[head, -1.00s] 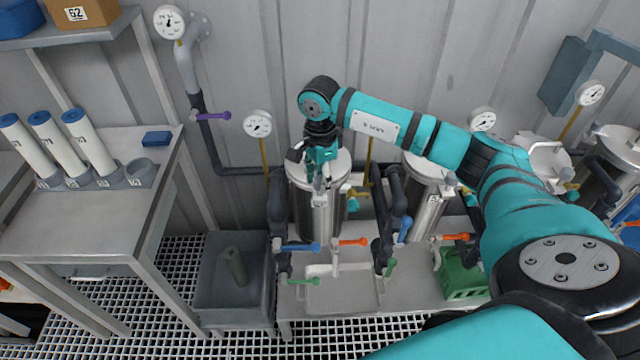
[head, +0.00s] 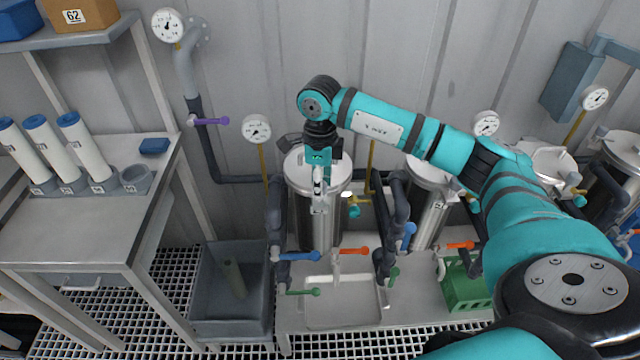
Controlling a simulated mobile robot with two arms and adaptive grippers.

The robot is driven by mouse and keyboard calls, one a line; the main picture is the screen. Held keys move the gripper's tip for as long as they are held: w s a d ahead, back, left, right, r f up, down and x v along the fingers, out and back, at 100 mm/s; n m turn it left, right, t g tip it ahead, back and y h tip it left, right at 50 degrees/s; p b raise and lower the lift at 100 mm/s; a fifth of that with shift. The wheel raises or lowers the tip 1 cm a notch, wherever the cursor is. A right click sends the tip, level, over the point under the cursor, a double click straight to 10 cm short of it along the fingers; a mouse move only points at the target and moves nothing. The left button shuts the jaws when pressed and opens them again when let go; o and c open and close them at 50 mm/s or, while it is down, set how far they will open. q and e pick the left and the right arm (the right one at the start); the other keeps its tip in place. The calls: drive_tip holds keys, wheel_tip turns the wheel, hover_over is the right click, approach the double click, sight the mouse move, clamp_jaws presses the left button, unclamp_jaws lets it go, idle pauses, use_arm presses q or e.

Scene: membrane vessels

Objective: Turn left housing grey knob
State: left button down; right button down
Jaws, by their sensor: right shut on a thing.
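The left housing (head: 304,222) is an upright steel cylinder with a round lid, standing on the bench at the centre. My right gripper (head: 318,190) points down over the front of the lid (head: 340,172). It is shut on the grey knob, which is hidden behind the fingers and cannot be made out. My left gripper is not in view.
A second steel housing (head: 428,220) stands to the right. Blue (head: 300,256), orange (head: 350,251) and green (head: 303,292) valve handles sit below the left housing. A gauge (head: 257,129) rises at its left.

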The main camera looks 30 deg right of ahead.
drive_tip(key=shift+r, duration=0.1)
idle(0.3)
drive_tip(key=c, duration=0.9)
unclamp_jaws()
drive_tip(key=shift+c, duration=0.2)
wheel_tip(320, 180, up, 12)
